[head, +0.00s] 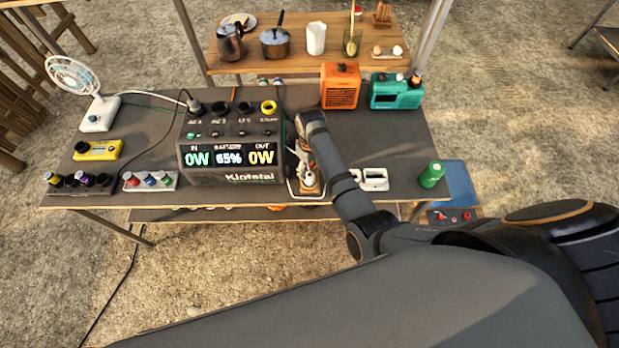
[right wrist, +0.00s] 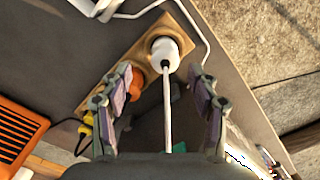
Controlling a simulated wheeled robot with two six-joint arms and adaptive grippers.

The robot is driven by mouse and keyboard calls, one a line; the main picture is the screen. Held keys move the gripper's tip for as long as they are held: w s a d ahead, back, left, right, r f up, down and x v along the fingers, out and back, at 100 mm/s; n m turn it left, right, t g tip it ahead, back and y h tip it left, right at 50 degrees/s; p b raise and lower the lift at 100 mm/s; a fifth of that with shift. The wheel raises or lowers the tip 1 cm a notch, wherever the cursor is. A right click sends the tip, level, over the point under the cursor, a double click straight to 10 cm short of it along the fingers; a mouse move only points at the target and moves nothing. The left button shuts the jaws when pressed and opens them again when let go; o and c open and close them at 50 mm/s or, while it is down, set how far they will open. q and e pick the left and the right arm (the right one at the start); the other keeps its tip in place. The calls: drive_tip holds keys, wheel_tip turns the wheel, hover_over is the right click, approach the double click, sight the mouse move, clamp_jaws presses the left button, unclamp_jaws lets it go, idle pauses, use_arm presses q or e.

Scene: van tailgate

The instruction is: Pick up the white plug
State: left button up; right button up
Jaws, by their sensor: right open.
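The white plug (right wrist: 163,54) stands in a wooden holder (right wrist: 185,23) in the right wrist view, with a white cord running from its top toward my wrist. My right gripper (right wrist: 161,80) is open, with one finger on each side of the cord and the plug just beyond the fingertips. An orange plug (right wrist: 138,82) sits beside it, partly behind the left finger. In the head view my right gripper (head: 304,160) is over the wooden holder (head: 311,185), just right of the power station (head: 230,140), and hides part of it. My left gripper is not in view.
A yellow plug (right wrist: 84,130) and an orange device (right wrist: 17,135) lie left in the wrist view. In the head view a fan (head: 88,90) stands left, a teal radio (head: 395,92) at the back and a green can (head: 431,174) right.

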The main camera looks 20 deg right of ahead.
sight(310, 173)
drive_tip(key=f, duration=0.4)
drive_tip(key=shift+s+a+f, duration=0.2)
drive_tip(key=shift+a+f, duration=0.05)
drive_tip(key=shift+f, duration=0.05)
clamp_jaws()
drive_tip(key=shift+r, duration=0.15)
